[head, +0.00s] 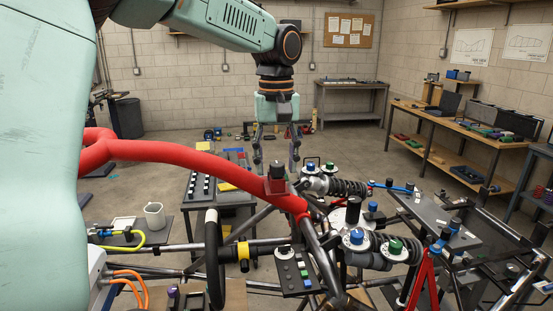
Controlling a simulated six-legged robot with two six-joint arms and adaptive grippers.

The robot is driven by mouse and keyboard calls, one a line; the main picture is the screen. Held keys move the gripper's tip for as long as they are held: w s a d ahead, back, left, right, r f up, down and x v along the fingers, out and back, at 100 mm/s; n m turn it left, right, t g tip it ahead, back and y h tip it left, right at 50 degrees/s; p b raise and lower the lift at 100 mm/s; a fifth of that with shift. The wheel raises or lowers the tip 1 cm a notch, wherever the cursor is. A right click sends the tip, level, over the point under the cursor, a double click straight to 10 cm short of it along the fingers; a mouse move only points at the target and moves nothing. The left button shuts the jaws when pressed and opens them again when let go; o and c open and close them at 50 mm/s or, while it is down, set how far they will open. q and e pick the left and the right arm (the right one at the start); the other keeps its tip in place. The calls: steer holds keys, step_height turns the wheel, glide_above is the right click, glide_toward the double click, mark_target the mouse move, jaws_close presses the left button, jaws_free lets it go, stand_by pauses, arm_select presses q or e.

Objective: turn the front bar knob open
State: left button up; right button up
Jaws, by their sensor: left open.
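The chassis has a thick red tube, the front bar (190,157), that runs from the left to the middle. A black knob (277,170) on a small dark red mount stands upright on the bar near its right end. My left gripper (277,155) points down at the knob, with its fingers apart on either side of it in the picture. The gripper is open and holds nothing. I cannot tell how far behind or above the knob the fingers are. My right gripper is not in view.
A black coil shock absorber (345,187) with blue and green caps lies right of the knob. A black steering wheel (213,260) and a small button panel (296,272) are below the bar. A dark table (200,210) with small parts stands behind it.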

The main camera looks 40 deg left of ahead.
arm_select(q)
steer(key=shift+s+d+r, duration=0.2)
steer(key=shift+d+r, duration=0.05)
steer(key=shift+d, duration=0.2)
steer(key=shift+s+d+r, duration=0.1)
steer(key=shift+s, duration=0.05)
steer(key=shift+c, duration=0.9)
steer(key=shift+w+a+f, duration=0.3)
steer(key=shift+w+a, duration=0.05)
steer(key=shift+a, duration=0.1)
steer(key=c, duration=0.6)
steer(key=shift+s+d+r, duration=0.1)
jaws_close()
